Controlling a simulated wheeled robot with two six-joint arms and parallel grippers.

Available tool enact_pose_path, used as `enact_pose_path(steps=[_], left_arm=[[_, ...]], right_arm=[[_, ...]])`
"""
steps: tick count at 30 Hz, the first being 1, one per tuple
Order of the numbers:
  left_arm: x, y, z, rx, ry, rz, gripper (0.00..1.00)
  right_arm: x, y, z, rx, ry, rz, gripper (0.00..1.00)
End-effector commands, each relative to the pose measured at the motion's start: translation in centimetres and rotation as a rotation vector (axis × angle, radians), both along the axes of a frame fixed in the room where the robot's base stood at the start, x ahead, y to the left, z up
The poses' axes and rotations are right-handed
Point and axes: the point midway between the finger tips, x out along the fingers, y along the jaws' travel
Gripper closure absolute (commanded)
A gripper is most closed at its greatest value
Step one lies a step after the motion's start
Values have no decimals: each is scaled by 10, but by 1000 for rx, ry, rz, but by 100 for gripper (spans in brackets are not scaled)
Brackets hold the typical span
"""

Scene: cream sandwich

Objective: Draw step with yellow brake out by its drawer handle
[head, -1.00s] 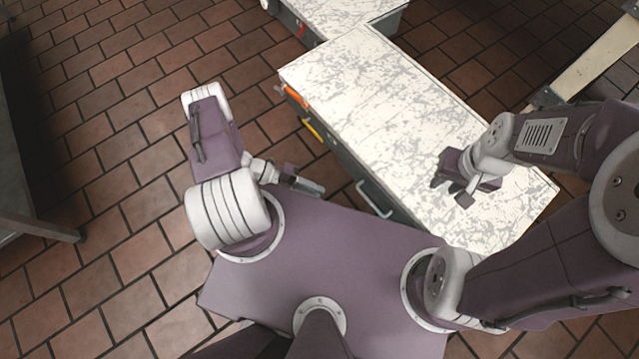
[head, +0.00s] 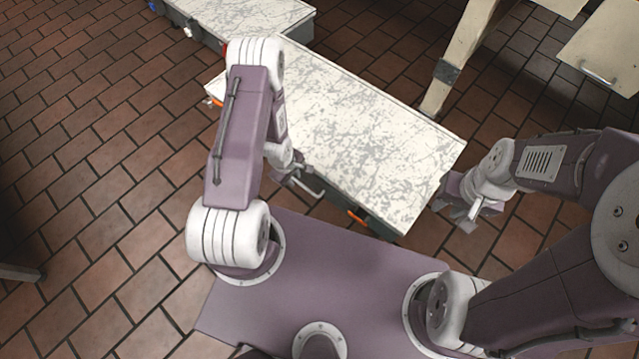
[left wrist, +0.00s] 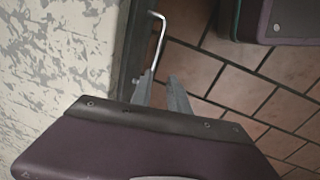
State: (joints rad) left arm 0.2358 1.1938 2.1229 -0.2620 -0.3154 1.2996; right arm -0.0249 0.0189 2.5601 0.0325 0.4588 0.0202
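The step (head: 360,130) is a low dark unit with a white, grey-speckled top in the middle of the head view. Its metal drawer handle (head: 308,186) is on the near side, and it also shows in the left wrist view (left wrist: 158,38). My left gripper (head: 290,178) is at that handle. In the left wrist view its fingers (left wrist: 160,80) are apart, with the handle's near end close to the fingertips; I cannot tell if they touch. The yellow brake is hidden behind my left arm. My right gripper (head: 458,206) looks open and empty beside the step's right end.
Orange parts show on the step's near side, at the right (head: 356,217) and at the left corner (head: 216,102). A second speckled-top unit (head: 245,12) stands behind. A beige cabinet (head: 605,50) is at the upper right. Brick-tiled floor is free at the left.

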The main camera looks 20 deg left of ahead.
Motion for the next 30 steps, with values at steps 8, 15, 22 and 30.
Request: enact_pose_path(steps=[8, 15, 22, 30], left_arm=[[7, -6, 4, -7, -37, -51, 79], [8, -6, -4, -7, -35, -48, 79], [14, -9, -46, -6, -34, -49, 79], [21, -11, -81, -7, -34, -47, 79]], right_arm=[[0, 0, 1, 0, 0, 0, 71], [0, 0, -5, 0, 0, 0, 71], [0, 0, -34, 0, 0, 0, 71], [0, 0, -57, 0, 0, 0, 71]])
